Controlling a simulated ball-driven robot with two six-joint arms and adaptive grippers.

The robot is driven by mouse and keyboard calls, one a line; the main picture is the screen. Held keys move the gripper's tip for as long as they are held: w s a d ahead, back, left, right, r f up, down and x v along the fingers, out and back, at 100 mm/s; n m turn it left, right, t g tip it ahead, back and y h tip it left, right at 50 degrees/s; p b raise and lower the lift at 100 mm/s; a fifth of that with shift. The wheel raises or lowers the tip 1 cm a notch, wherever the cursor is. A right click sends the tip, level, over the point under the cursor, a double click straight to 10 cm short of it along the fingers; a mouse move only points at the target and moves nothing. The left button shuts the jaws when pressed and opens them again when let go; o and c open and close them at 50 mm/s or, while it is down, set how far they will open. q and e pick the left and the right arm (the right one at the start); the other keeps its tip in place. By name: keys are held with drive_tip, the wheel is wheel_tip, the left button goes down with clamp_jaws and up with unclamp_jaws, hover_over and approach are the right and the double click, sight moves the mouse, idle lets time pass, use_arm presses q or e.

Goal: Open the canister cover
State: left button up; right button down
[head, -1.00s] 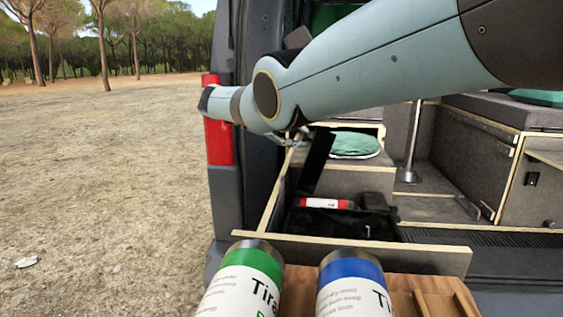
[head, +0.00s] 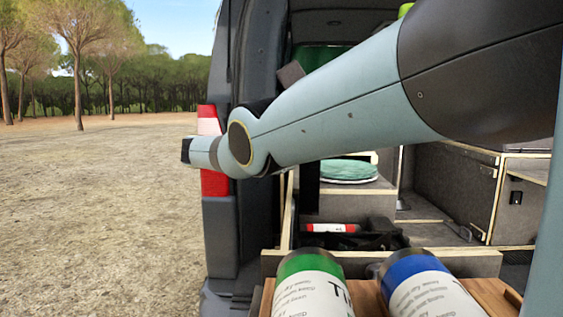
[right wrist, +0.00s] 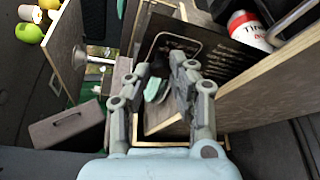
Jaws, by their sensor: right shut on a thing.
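The canister cover is a dark panel, raised upright at the left of the open compartment in the head view (head: 308,185). In the right wrist view the cover (right wrist: 210,48) shows its face with pale print and a thin wire loop. A red-and-white canister (head: 332,228) lies in the compartment behind the front board; it also shows in the right wrist view (right wrist: 250,30). My right gripper (right wrist: 160,68) is shut on the cover; the exact contact is hard to see. In the head view my arm hides its fingers. My left gripper is out of view.
A green-banded canister (head: 312,275) and a blue-banded canister (head: 418,280) stand in front, near a wooden rack. A light-edged board (head: 440,262) crosses behind them. The van's door pillar and red lamp (head: 213,180) are left of the compartment. Open ground lies further left.

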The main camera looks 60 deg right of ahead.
drive_tip(key=c, duration=1.1)
unclamp_jaws()
drive_tip(key=shift+f, duration=0.1)
drive_tip(key=shift+c, duration=0.2)
wheel_tip(320, 180, up, 10)
